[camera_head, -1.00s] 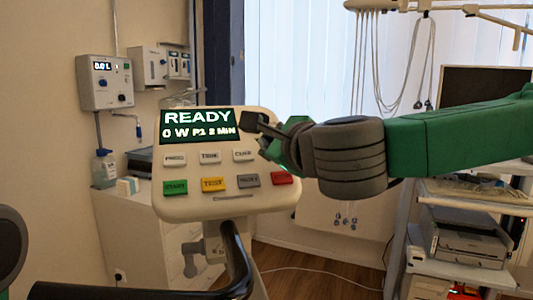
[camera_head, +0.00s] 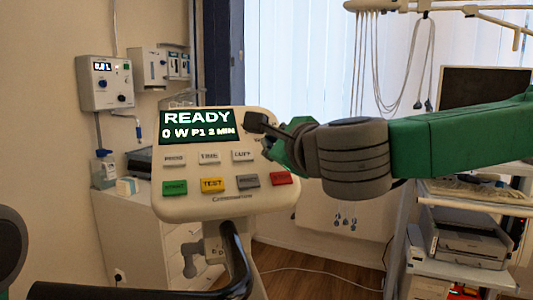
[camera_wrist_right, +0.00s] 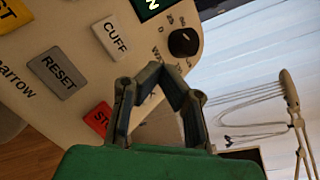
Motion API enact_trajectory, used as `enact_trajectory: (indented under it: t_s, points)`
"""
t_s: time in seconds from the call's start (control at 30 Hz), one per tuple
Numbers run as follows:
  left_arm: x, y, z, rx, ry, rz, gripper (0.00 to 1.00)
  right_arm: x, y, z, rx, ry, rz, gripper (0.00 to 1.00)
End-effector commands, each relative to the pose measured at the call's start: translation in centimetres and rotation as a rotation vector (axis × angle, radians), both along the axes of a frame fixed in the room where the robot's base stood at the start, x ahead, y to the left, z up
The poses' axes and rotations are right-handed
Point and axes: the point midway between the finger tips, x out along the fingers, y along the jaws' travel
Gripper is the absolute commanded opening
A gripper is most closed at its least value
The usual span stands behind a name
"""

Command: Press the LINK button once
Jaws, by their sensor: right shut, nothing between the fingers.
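The control panel (camera_head: 262,202) faces me in the head view, with a lit screen (camera_head: 197,125) reading "READY 0 W P1 2 MIN". Its upper row holds pale buttons, the middle one (camera_head: 209,158) blurred. The lower row has a green button (camera_head: 174,188), a yellow TEST button (camera_head: 212,185), a grey button and a red button (camera_head: 280,178). I cannot read LINK on any button. In the right wrist view CUFF (camera_wrist_right: 113,37), RESET (camera_wrist_right: 58,74) and a black knob (camera_wrist_right: 184,41) show. My right gripper (camera_head: 254,122) is shut and empty at the panel's upper right; contact is unclear. My left gripper is out of view.
A black curved handlebar (camera_head: 238,262) stands below the panel. A cart with a printer (camera_head: 465,245) is at the right. A white cabinet (camera_head: 130,220) and wall boxes (camera_head: 105,82) are at the left. Cords hang before the window blinds.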

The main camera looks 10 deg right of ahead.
Motion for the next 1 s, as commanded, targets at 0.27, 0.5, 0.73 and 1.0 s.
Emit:
enact_trajectory:
  t_s: [0.27, 0.5, 0.73, 1.0]
  points:
    - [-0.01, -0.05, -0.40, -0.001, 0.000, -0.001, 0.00, 0.36, -1.10, -0.56, 0.001, 0.001, -0.002, 0.00]
    - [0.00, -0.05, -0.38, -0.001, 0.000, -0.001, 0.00, 0.37, -0.50, -0.51, -0.005, 0.000, 0.000, 0.00]
    - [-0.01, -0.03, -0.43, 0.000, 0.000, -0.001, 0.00, 0.40, -0.77, -0.58, -0.003, 0.000, 0.000, 0.00]
    - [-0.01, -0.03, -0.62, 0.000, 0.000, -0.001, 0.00, 0.62, -1.31, -0.88, 0.002, 0.001, -0.002, 0.00]
